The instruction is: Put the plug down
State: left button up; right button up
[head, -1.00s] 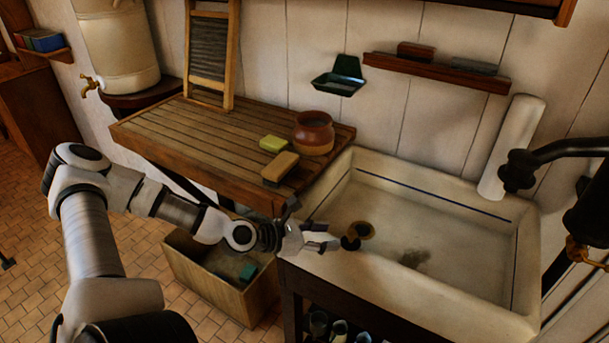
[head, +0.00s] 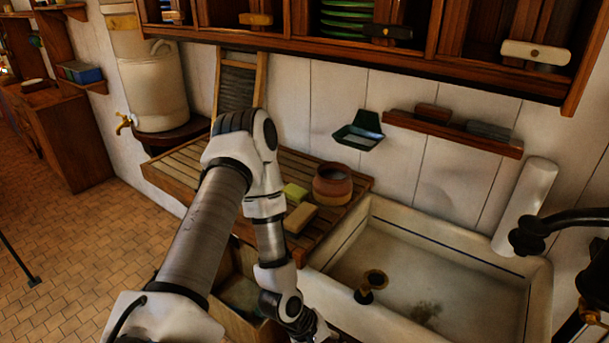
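A small dark piece, which looks like the plug (head: 364,295), shows in the head view at the near left of the white sink (head: 455,262). It overlaps a brass ring (head: 374,276), which looks like the drain. I cannot tell whether the plug sits in the ring or beside it. My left gripper (head: 319,331) is at the bottom edge, left of the plug and apart from it in the picture. Its fingers are cut off by the frame, so their opening and anything in them are hidden. My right gripper is not in view.
A slatted wooden drainboard (head: 183,173) left of the sink bears a brown pot (head: 332,186), a yellow-green block (head: 295,193) and a brush-like block (head: 300,217). A black pipe (head: 565,222) reaches over the sink's right side. Cabinets (head: 420,50) hang above.

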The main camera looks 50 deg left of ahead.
pick_arm(q)
jog(key=s+d+f+m+g+y, duration=0.2)
jog(key=s+m, duration=0.3)
jog(key=m, duration=0.1)
jog(key=s+d+f+m+g+y, duration=0.2)
jog(key=s+f+m, duration=0.1)
jog(key=s+m, duration=0.3)
jog(key=shift+s+m, duration=0.3)
jog(key=shift+m, duration=0.3)
